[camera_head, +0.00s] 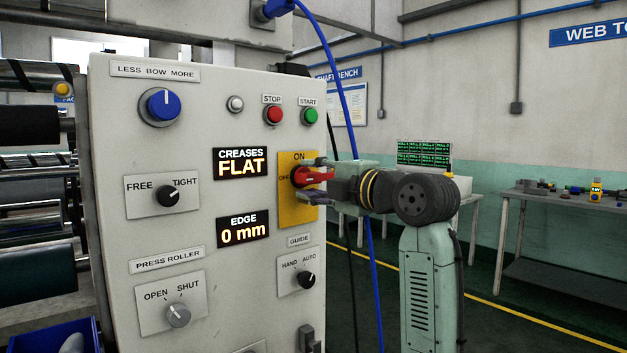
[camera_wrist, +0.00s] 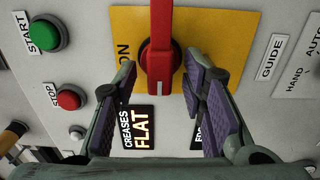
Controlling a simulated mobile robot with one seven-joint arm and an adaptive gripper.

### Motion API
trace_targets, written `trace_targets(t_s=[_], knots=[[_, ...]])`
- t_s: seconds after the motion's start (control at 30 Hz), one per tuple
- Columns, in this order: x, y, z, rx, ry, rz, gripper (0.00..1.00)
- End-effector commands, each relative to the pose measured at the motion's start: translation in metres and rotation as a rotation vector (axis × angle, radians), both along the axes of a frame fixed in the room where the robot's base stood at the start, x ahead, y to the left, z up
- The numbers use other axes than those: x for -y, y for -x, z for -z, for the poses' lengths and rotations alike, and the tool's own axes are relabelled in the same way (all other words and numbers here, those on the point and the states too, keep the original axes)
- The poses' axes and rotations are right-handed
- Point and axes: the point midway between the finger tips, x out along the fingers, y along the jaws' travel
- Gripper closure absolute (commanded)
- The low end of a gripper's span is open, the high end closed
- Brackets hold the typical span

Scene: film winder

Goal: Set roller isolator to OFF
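The roller isolator has a red handle (camera_head: 312,176) on a yellow plate (camera_head: 297,214), with ON marked above and OFF at its left. In the wrist view the red handle (camera_wrist: 160,35) runs up out of the picture over the yellow plate (camera_wrist: 208,35). My gripper (camera_head: 322,181) is at the handle from the right. In the wrist view my gripper (camera_wrist: 161,68) is open, one finger each side of the red knob with gaps between.
The panel also carries the STOP button (camera_head: 274,115), START button (camera_head: 311,116), FREE/TIGHT knob (camera_head: 169,196), GUIDE knob (camera_head: 306,280) and press roller knob (camera_head: 178,314). A blue cable (camera_head: 349,95) hangs past the panel's right side, behind my gripper. Benches stand at the right.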

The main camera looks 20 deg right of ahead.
Motion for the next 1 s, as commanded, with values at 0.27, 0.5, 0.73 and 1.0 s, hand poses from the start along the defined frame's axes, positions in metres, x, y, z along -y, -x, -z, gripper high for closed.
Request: trace_targets(t_s=[0.27,0.5,0.73,1.0], knots=[[0.002,0.003,0.0,0.001,-0.001,0.001,0.62],[0.015,0.038,0.0,0.002,-0.001,0.004,0.62],[0.031,0.083,0.0,0.001,0.0,0.002,0.62],[0.041,0.111,0.0,0.0,0.0,0.001,0.62]])
